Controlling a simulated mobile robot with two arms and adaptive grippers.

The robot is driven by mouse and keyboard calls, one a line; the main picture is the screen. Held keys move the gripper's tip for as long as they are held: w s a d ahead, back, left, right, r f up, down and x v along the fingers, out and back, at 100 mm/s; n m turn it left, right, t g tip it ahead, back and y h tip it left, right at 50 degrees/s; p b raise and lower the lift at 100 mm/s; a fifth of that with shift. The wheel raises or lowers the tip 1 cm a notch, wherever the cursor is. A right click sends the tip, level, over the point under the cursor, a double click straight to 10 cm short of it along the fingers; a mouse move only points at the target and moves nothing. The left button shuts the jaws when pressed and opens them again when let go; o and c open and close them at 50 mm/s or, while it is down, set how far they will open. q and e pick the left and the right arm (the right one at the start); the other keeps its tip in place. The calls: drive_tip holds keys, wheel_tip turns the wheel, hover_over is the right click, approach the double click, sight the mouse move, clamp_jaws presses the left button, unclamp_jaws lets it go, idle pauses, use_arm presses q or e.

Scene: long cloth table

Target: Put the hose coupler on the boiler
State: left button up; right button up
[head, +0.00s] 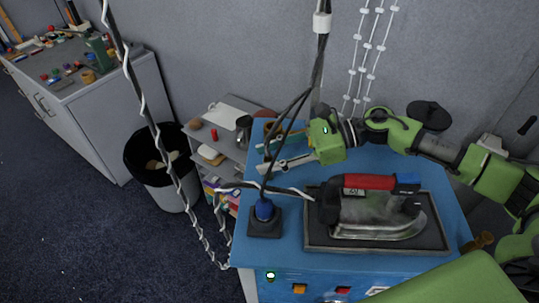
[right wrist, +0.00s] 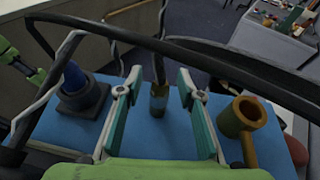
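The blue-topped ironing unit (head: 235,255), which I take for the boiler, carries a steam iron (head: 372,205) on a dark rest. A brass fitting (right wrist: 238,115) stands on its blue top in the right wrist view. A brass-coloured end piece (right wrist: 158,98), likely the hose coupler, is on a dark hose between the fingers of my right gripper (right wrist: 163,95). The fingers are apart, with gaps on both sides of it. In the head view the right gripper (head: 268,155) reaches left over the back of the blue top, and the coupler is not clear there. My left gripper is not in view.
A blue plug (head: 264,210) stands on a black base at the blue top's left front. Dark hoses (head: 303,95) and a white-wrapped cable (head: 150,115) hang nearby.

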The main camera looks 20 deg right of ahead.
drive_tip(key=shift+d+r, duration=0.1)
drive_tip(key=shift+r, duration=0.05)
drive_tip(key=b+v, duration=0.5)
drive_tip(key=v, duration=0.7)
